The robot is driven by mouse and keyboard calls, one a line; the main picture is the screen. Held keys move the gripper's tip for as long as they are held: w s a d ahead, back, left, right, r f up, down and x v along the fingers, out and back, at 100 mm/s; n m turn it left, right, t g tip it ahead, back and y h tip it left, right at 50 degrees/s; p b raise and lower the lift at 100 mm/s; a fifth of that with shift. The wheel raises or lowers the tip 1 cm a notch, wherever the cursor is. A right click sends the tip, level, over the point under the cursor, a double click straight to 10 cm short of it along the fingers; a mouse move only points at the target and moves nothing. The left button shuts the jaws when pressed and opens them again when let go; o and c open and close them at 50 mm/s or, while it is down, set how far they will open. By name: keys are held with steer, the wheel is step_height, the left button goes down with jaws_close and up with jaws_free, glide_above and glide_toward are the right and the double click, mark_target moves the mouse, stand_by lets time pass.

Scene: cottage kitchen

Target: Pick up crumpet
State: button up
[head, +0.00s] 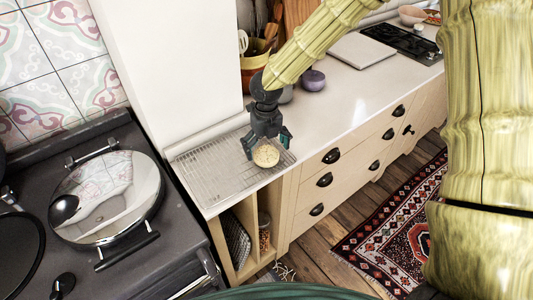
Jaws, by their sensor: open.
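The crumpet (266,156) is a round, pale yellow disc near the front edge of the counter, on or just over the right end of a wire rack (205,178). My gripper (265,146) is directly over the crumpet with its fingers spread, one to the left and one to the right of it. The gripper is open. I cannot tell whether the fingers touch the crumpet. The gripper body hides the area just behind the crumpet.
A stove with a round shiny lid (105,197) stands at the left. A white wall block (170,70) rises behind the rack. A utensil pot (252,62) and a purple pot (312,80) stand farther back. The counter (340,100) to the right is mostly clear.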

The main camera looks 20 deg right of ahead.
steer(key=shift+f, duration=0.9)
steer(key=shift+c, duration=0.5)
steer(key=c, duration=0.8)
steer(key=shift+r, duration=0.1)
